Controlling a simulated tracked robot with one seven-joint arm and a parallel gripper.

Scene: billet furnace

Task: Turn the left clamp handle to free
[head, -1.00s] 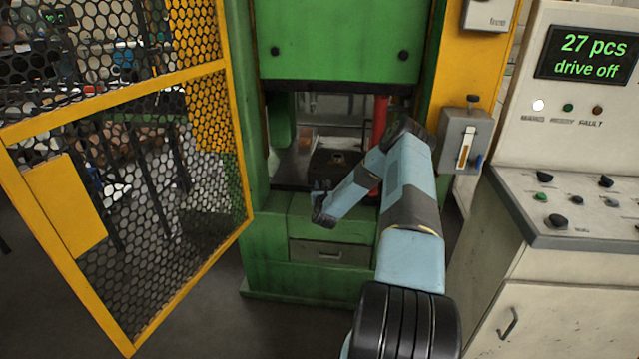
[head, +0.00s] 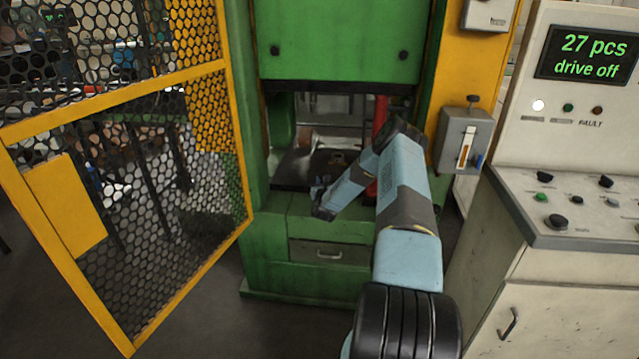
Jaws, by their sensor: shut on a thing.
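My gripper (head: 317,188) is at the front left of the green press's opening, at the end of my blue-grey arm. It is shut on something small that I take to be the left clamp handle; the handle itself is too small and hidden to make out. A dark die block (head: 330,163) with a small brass-coloured part on top sits on the press bed (head: 290,172) behind my gripper. The right side of the block is partly hidden by my arm.
The green press ram (head: 340,45) hangs above the opening. A red column (head: 380,125) stands at its right. A yellow mesh guard door (head: 150,190) stands open at left. The control console (head: 590,205) at right reads "27 pcs, drive off". A drawer (head: 328,252) is below the bed.

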